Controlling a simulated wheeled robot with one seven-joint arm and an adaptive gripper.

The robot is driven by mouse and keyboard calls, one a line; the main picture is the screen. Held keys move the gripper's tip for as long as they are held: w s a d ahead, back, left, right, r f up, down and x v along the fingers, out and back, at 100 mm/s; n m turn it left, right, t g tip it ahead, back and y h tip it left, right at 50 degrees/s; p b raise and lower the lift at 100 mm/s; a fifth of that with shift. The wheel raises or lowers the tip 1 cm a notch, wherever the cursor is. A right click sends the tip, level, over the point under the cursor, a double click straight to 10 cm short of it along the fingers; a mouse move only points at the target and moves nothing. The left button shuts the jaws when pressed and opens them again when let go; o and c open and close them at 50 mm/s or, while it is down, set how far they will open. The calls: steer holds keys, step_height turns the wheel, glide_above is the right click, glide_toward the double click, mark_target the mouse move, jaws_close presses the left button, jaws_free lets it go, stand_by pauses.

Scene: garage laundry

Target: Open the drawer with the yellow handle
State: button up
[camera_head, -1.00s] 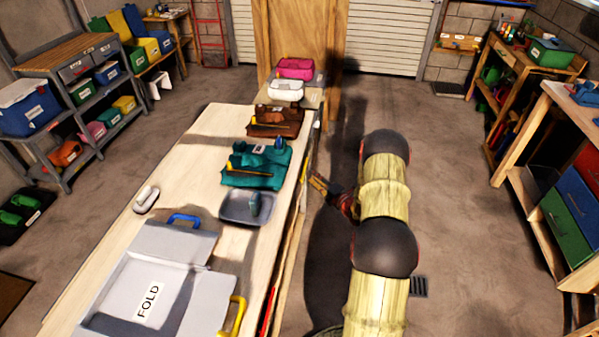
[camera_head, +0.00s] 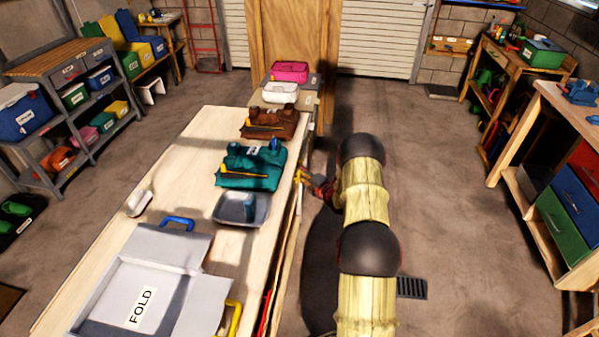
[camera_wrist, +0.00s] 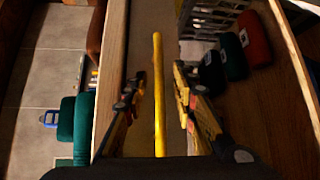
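The yellow handle (camera_wrist: 158,100) is a straight bar running up the wrist view, in front of a plain brown panel (camera_wrist: 150,18) beside the light wood edge of the table. My gripper (camera_wrist: 158,75) is open, with one finger on each side of the bar and gaps showing on both sides. In the head view my gripper (camera_head: 308,178) is low against the right side of the long table. The drawer front and handle cannot be made out there. I see no clear opening at the drawer.
The long table (camera_head: 180,165) carries a grey FOLD board (camera_head: 150,290), a grey tray (camera_head: 228,208), and teal (camera_head: 250,165) and brown (camera_head: 270,122) folded clothes. A shelf with dark, green and red rolls (camera_wrist: 255,38) lies right of the panel in the wrist view. Floor (camera_head: 460,220) to the right is clear.

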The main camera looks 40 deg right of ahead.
steer(key=shift+c, duration=1)
jaws_close()
